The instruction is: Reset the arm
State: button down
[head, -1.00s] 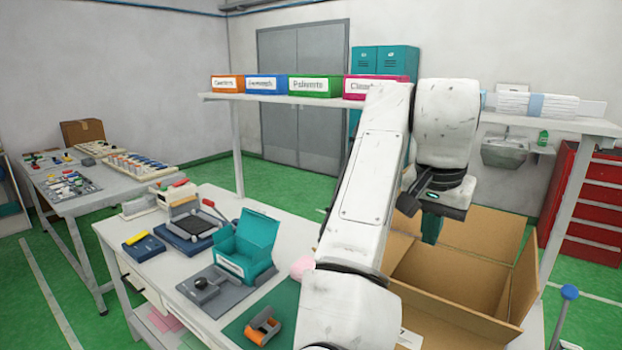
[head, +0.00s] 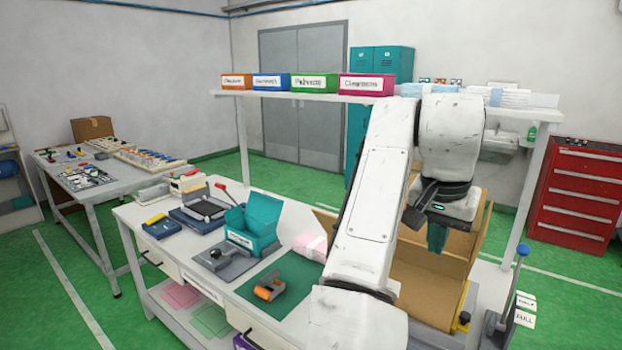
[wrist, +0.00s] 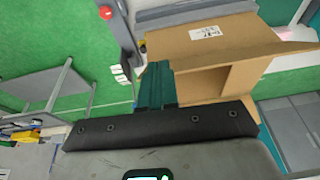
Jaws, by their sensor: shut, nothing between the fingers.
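My white arm stands in front of the workbench in the head view, bent at the top with its wrist hanging down. My gripper (head: 437,238) has teal fingers that point down in front of the open cardboard box (head: 422,290). The fingers are shut with nothing between them. In the wrist view the teal fingers (wrist: 156,85) show beyond the dark gripper body, beside the cardboard box (wrist: 215,45). My arm hides part of the box and of the bench.
The workbench (head: 150,212) holds a teal box (head: 262,222), a pink bundle (head: 310,246) and an orange-grey tool (head: 269,288) on a green mat. A shelf with labelled bins runs above. A blue-knobbed lever (head: 522,252) stands right of the box. A red drawer cabinet (head: 578,195) stands farther right.

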jog(key=s+d+f+n+h, duration=0.1)
jog(key=s+d+f, duration=0.4)
jog(key=f, duration=0.4)
jog(key=s+d+f+n, duration=0.1)
jog(key=s+d+f, duration=0.3)
jog(key=f, duration=0.4)
jog(key=s+d+f+n+h, duration=0.1)
jog(key=s+d+f, duration=0.4)
jog(key=f, duration=0.4)
jog(key=s+a+f+n+y, duration=0.1)
jog(key=s+f, duration=0.3)
jog(key=s, duration=0.4)
jog(key=s+a+f+n+g+y, duration=0.1)
jog(key=s+a+f, duration=0.3)
jog(key=s, duration=0.5)
jog(key=s+a+f+n+y, duration=0.1)
jog(key=s+a+f, duration=0.1)
jog(key=s+f, duration=0.3)
jog(key=s, duration=0.4)
jog(key=shift+s+a+f+n+g+y, duration=0.15)
jog(key=shift+a+n+g+y, duration=0.25)
